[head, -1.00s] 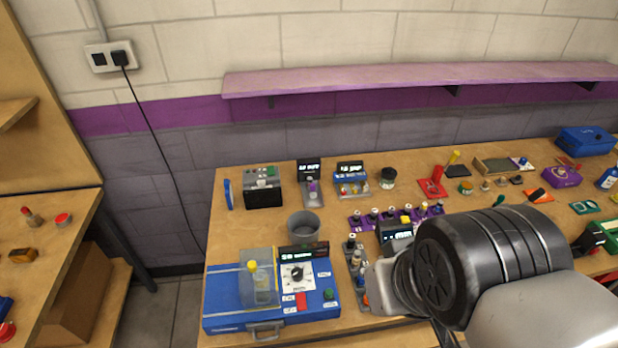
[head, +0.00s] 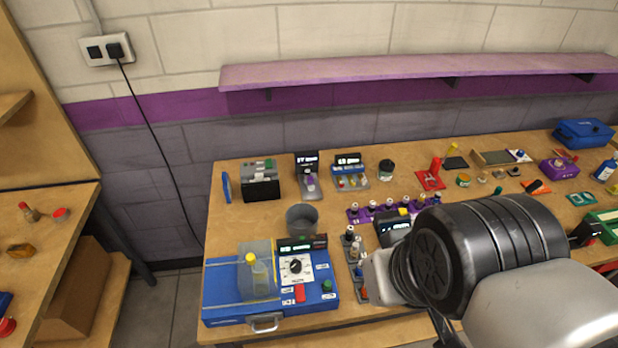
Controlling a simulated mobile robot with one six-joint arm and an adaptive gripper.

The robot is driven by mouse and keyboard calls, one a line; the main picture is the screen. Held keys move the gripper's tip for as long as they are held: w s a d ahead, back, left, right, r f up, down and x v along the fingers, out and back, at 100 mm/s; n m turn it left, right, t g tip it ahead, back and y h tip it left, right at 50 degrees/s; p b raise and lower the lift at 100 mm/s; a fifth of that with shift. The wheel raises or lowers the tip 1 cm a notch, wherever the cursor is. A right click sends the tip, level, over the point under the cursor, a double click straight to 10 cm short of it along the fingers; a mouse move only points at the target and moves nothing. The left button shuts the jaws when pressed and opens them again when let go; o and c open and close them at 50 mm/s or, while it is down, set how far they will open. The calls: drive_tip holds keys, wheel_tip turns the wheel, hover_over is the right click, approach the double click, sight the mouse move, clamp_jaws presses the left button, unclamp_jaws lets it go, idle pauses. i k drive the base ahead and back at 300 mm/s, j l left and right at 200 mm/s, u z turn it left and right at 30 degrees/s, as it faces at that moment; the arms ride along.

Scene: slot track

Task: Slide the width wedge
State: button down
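I cannot make out the width wedge or its slot track for certain in the head view. My arm's black joint and grey links (head: 490,250) cover the lower right of the workbench (head: 240,222). My gripper does not show, so its place relative to the wedge cannot be told. A green case (head: 603,222) stands at the right edge, partly cut off, with a dark piece (head: 585,234) beside it that is too small to identify.
A blue machine (head: 225,312) with a dial and clear cover stands at the bench's front left. A grey cup (head: 302,219), a purple rack (head: 365,216) and a black battery-like box (head: 261,183) stand behind it. A purple shelf (head: 400,71) runs along the wall.

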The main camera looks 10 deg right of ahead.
sight(310, 180)
drive_tip(key=i+l+u, duration=0.2)
drive_tip(key=u, duration=0.2)
drive_tip(key=i+l+u, duration=0.1)
drive_tip(key=l+u, duration=0.3)
drive_tip(key=i+l+u, duration=0.1)
drive_tip(key=u, duration=0.35)
drive_tip(key=l, duration=0.1)
